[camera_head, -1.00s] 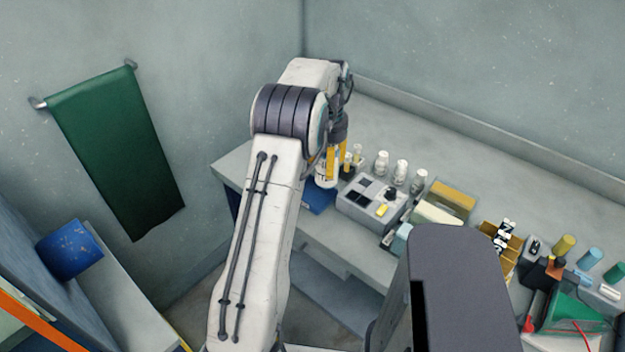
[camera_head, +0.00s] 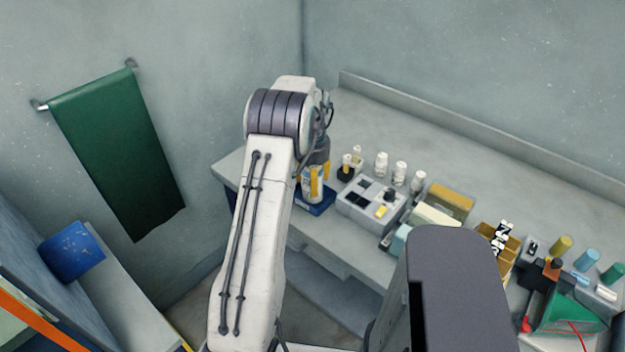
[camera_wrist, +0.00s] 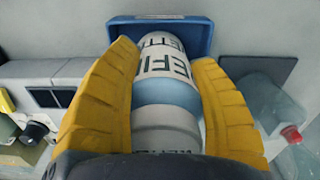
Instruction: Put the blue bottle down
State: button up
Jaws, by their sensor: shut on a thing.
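The blue bottle (camera_wrist: 166,92), white with a light blue band and dark lettering, is between the two yellow fingers of my gripper (camera_wrist: 165,62) in the wrist view. My gripper is shut on it. In the head view the bottle (camera_head: 311,190) hangs below my gripper (camera_head: 319,178), close to upright, over a small blue tray (camera_head: 318,209) at the bench's near left end. The tray (camera_wrist: 120,32) also shows beyond the bottle's far end in the wrist view. I cannot tell whether the bottle touches the tray. My arm hides part of this area.
A grey compartment box (camera_head: 352,212) stands right of the tray, with several small white bottles (camera_head: 400,172) behind it. A clear container with a red cap (camera_wrist: 291,134) shows at the wrist view's right. The back of the bench (camera_head: 450,155) is clear.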

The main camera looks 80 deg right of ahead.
jog(key=shift+f, duration=0.1)
jog(key=o, duration=1.2)
notch_tip(320, 180, up, 12)
jog(key=shift+f, duration=0.1)
jog(key=shift+r, duration=0.25)
jog(key=shift+w, duration=0.1)
